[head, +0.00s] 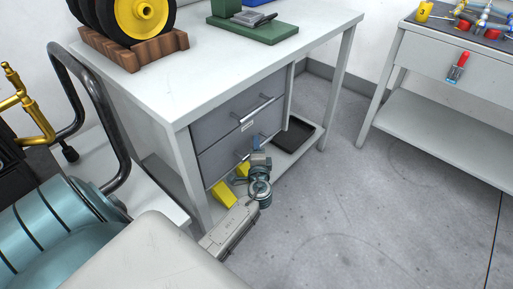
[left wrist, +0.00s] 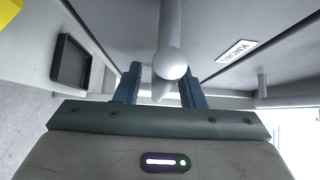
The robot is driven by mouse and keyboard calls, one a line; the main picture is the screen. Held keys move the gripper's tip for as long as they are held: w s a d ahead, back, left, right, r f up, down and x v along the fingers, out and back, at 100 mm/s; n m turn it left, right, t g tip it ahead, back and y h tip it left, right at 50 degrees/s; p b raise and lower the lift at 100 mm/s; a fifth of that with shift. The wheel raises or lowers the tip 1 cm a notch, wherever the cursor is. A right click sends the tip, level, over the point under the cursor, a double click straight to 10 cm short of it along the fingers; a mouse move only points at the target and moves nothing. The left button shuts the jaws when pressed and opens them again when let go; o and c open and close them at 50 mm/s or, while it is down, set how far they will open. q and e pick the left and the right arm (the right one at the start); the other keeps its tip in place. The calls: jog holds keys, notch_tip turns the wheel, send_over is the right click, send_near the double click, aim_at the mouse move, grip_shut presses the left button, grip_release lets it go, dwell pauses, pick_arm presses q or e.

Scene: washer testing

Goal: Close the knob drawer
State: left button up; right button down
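Two grey drawers hang under the white table: an upper drawer (head: 240,111) with a bar handle and a small label (head: 247,126), and a lower drawer (head: 222,161) with its handle partly hidden by my arm. Both fronts look nearly flush; any small gap is hard to tell. My left gripper (head: 258,143) is at the lower drawer's handle. In the left wrist view, its blue fingers (left wrist: 160,88) stand apart on either side of a pale handle bar (left wrist: 170,28), with some space visible. A label that seems to read KNOBS (left wrist: 236,52) shows beside it. My right gripper is out of view.
A black tray (head: 294,134) lies on the lower shelf right of the drawers. Yellow pieces (head: 224,194) show beside my left arm. The table (head: 205,75) carries wheels on a wooden rack (head: 143,52). A second table (head: 440,105) stands right; the floor between is clear.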

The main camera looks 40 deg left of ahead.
pick_arm(q)
jog(key=shift+s+d, duration=0.1)
